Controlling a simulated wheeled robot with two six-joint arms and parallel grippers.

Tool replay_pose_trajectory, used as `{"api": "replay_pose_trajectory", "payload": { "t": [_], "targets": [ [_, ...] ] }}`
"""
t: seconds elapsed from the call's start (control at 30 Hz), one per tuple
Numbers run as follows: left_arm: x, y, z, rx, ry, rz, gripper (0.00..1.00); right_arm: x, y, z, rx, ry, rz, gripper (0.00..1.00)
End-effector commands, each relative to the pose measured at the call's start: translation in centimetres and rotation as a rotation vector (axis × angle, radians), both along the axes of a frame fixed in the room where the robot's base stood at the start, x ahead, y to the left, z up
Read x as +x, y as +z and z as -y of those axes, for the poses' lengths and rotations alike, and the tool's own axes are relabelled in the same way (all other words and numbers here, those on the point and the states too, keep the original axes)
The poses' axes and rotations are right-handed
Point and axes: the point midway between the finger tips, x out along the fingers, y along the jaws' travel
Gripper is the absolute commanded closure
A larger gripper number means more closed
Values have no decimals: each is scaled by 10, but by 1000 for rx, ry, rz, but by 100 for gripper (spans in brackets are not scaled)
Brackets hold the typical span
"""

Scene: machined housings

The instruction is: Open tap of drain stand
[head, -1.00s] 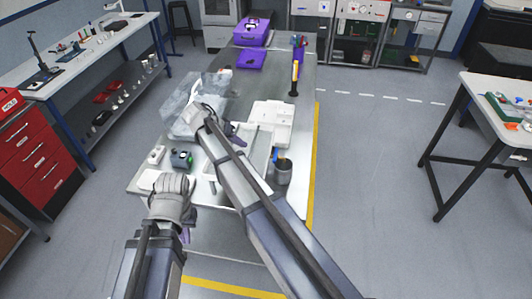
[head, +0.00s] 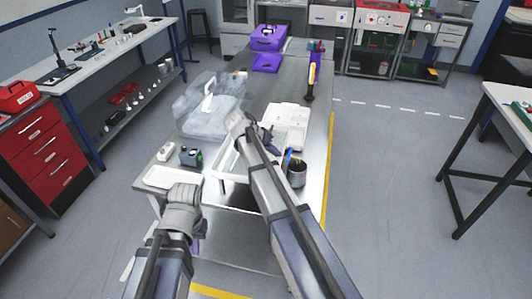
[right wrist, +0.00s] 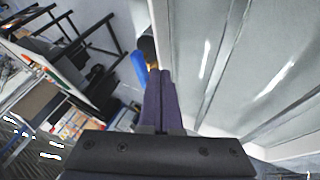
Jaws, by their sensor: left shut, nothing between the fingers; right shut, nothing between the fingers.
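No tap or drain stand can be made out for certain in either view. My right gripper (head: 268,134) is over the middle of the steel bench, partly hidden by its own arm. In the right wrist view its purple fingers (right wrist: 158,100) are together with nothing between them. My left gripper (head: 195,246) shows only as a bit of purple below its wrist, near the bench's front edge. It is shut and holds nothing visible.
The steel bench (head: 285,88) carries a clear box (head: 200,112), a white tray (head: 285,125), a dark cup (head: 297,176), a small grey device (head: 190,156) and a purple case (head: 268,38). A red drawer cabinet (head: 40,150) stands left.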

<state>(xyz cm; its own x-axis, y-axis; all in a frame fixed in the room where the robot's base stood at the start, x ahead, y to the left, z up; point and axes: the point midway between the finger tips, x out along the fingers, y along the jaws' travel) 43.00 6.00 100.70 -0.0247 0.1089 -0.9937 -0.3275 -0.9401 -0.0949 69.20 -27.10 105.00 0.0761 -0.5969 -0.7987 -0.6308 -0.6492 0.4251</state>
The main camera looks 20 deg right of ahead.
Motion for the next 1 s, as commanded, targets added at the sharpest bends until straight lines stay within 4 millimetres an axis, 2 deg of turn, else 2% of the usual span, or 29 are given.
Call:
{"api": "replay_pose_trajectory", "payload": {
  "t": [0.2,1.0],
  "targets": [
    [0,1,0,0,0,0,100,-8,1,12,1,0,-1,100],
    [0,1,0,0,0,0,100,-13,1,15,0,69,-1,100]
  ]
}}
